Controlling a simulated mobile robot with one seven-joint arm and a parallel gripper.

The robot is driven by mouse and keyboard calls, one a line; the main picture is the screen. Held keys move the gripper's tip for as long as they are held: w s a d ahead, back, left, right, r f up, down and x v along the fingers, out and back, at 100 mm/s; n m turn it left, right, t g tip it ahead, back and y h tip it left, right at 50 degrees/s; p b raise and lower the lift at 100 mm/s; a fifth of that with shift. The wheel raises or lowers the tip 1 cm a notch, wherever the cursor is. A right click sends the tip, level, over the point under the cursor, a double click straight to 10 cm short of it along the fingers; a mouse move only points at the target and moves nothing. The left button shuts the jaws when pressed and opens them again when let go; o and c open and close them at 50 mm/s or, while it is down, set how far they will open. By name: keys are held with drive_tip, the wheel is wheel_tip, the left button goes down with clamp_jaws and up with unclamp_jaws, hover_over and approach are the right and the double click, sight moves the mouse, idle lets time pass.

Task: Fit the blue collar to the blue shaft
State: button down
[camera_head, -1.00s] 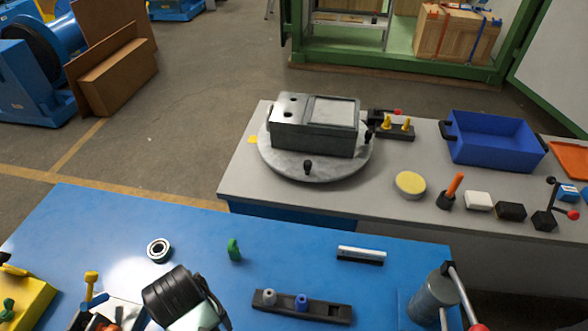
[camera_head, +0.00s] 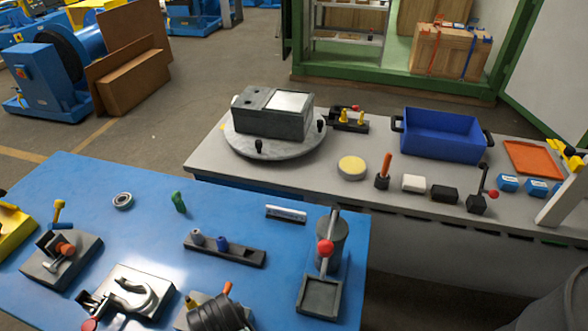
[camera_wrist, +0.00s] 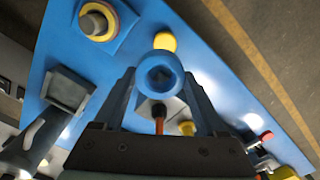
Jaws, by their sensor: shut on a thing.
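My gripper (camera_wrist: 160,82) is shut on a blue ring-shaped collar (camera_wrist: 160,70) in the wrist view. The collar sits between the two fingertips, with its round opening facing the camera. It is held above the blue bench (camera_head: 80,230). In the head view, a dark ribbed part of my arm is at the bottom edge, and the fingers and collar cannot be made out there. A short blue cylinder (camera_head: 221,243) stands in a dark holder beside a grey one; I cannot tell if it is the blue shaft.
A press with a square tray (camera_head: 320,297) stands at the right of the bench; the tray also shows in the wrist view (camera_wrist: 68,90). A grey C-shaped fixture (camera_head: 130,293) and a vice (camera_head: 62,255) are at the left. The bench between them and the bearing (camera_head: 123,200) is clear.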

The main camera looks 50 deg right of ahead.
drive_tip(key=s+d+r+m+p, duration=0.2)
drive_tip(key=s+d+m+p, duration=0.5)
drive_tip(key=m, duration=1)
drive_tip(key=s+p, duration=0.2)
drive_tip(key=p, duration=0.1)
drive_tip(key=shift+s+r, duration=0.3)
drive_tip(key=shift+s, duration=0.1)
drive_tip(key=shift+f+b, duration=1.9)
drive_tip(key=shift+f, duration=1)
drive_tip(key=shift+f+b, duration=1.25)
drive_tip(key=shift+f, duration=1.2)
unclamp_jaws()
wheel_tip(320, 180, up, 13)
drive_tip(key=b, duration=0.1)
